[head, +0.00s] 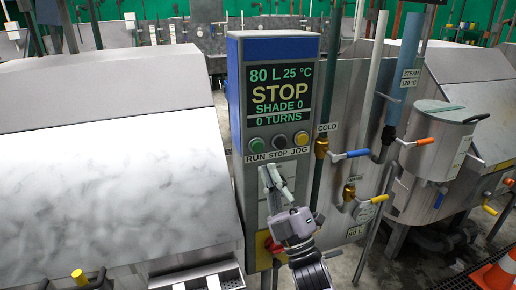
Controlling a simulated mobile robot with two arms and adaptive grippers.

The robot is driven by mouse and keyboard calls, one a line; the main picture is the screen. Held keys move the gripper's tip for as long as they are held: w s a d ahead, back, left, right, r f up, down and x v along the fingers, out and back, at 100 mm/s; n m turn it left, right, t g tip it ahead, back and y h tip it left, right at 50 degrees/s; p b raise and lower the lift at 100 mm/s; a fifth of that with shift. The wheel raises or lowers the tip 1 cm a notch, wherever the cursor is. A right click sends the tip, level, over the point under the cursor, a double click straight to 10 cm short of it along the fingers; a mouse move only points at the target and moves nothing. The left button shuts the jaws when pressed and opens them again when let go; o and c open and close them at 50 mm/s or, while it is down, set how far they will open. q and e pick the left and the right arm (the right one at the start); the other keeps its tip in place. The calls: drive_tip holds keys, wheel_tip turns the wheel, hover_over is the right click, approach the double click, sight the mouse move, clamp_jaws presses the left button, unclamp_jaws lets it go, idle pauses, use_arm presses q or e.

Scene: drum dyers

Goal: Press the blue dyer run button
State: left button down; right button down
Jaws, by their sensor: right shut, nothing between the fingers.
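The blue-topped control panel (276,48) stands in the middle of the head view. Its screen (280,93) reads 80 L, 25 °C, STOP, SHADE 0, 0 TURNS. The green run button (257,145) is at the left of the button row, above the label RUN. The dark stop button (279,142) is in the middle and the yellow jog button (301,138) at the right. My right gripper (272,172) is shut and empty, its fingertips pointing up just below the label strip, below and slightly right of the run button. The run button is unobstructed. My left gripper is not in view.
A large pale metal drum housing (100,185) fills the left. Right of the panel are pipes, a blue-handled cold valve (357,154) and a metal tank (435,140). A red knob (272,245) is beside my right wrist. An orange cone (498,275) stands at lower right.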

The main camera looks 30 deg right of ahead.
sight(257, 147)
drive_tip(key=w, duration=0.2)
drive_tip(key=w+d, duration=0.1)
drive_tip(key=w, duration=0.1)
drive_tip(key=w+b, duration=0.1)
drive_tip(key=w, duration=0.2)
drive_tip(key=shift+d, duration=0.35)
drive_tip(key=shift+w, duration=0.15)
idle(1.0)
drive_tip(key=shift+w+d+b, duration=0.1)
drive_tip(key=shift+w+b, duration=0.2)
